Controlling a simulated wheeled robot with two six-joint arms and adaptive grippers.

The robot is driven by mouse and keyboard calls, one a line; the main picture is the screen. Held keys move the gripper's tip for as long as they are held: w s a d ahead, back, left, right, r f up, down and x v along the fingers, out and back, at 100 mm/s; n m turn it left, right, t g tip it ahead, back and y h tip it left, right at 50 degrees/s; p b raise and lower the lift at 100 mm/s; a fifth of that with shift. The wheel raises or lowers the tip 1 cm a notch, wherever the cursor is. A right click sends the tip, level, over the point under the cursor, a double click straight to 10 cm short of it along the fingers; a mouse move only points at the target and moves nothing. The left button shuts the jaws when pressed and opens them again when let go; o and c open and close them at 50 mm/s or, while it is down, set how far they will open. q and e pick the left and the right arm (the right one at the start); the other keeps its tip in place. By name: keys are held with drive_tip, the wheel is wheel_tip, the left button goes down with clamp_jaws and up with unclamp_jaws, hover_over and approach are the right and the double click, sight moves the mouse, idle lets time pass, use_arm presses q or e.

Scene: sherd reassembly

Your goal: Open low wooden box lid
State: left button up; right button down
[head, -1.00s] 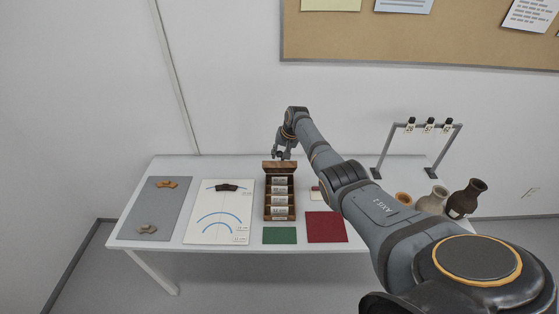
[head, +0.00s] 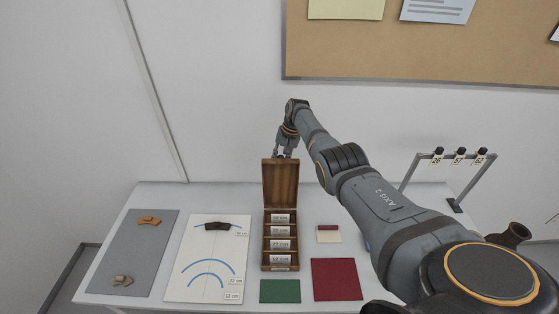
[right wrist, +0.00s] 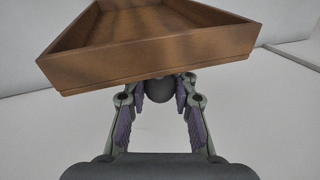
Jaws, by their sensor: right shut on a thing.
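The low wooden box (head: 265,248) stands on the table with a row of compartments holding white labelled cards. Its wooden lid (head: 281,186) stands raised, close to upright, at the back edge of the box. My right gripper (head: 287,152) is at the lid's top edge. In the right wrist view the lid (right wrist: 160,66) spans the top, and my right gripper (right wrist: 160,92) is shut on a dark round knob (right wrist: 159,91) at the lid. My left gripper is not in view.
Left of the box lie a white sheet (head: 188,285) with blue arcs and a grey mat (head: 130,255) with sherds. A green mat (head: 280,291) and a red mat (head: 336,280) lie in front. A rack (head: 440,170) and a dark jar (head: 512,235) stand right.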

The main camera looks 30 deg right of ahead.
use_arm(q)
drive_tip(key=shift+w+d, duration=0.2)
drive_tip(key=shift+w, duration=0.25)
use_arm(e)
drive_tip(key=shift+w+d+r, duration=0.45)
drive_tip(key=shift+w, duration=0.15)
drive_tip(key=c, duration=1.3)
unclamp_jaws()
drive_tip(key=shift+s, duration=0.15)
drive_tip(key=shift+o, duration=1.1)
drive_tip(key=shift+s, duration=0.25)
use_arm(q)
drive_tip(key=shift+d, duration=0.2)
use_arm(e)
drive_tip(key=shift+f, duration=0.1)
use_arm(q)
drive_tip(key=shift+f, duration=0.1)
use_arm(e)
drive_tip(key=shift+a+f, duration=0.1)
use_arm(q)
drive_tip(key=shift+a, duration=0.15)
use_arm(e)
drive_tip(key=shift+w, duration=0.1)
